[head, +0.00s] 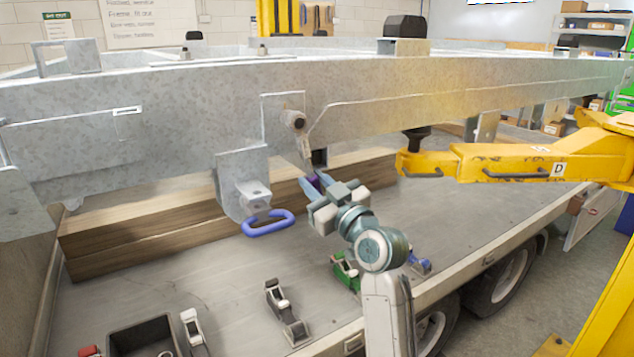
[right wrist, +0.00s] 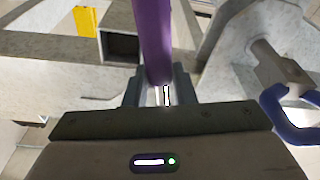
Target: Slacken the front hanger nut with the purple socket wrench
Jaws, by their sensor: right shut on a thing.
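The purple socket wrench (right wrist: 152,40) is between the fingers of my right gripper (right wrist: 158,90), which is shut on it. In the head view my right gripper (head: 312,186) holds it below the galvanised frame rail, and only a small purple part (head: 315,180) shows. A dark square end (head: 319,157) stands just above the fingers. A round bolt or nut end (head: 295,120) sticks out of a plate on the rail, above the gripper. I cannot tell whether the wrench touches any nut. My left gripper is not in view.
A hanger bracket (head: 240,168) with a blue loop handle (head: 268,223) hangs left of my right gripper. A yellow lift arm (head: 510,160) reaches in from the right. Timber beams (head: 130,225) lie behind. Clamps (head: 285,312) and a dark bin (head: 143,338) sit on the deck.

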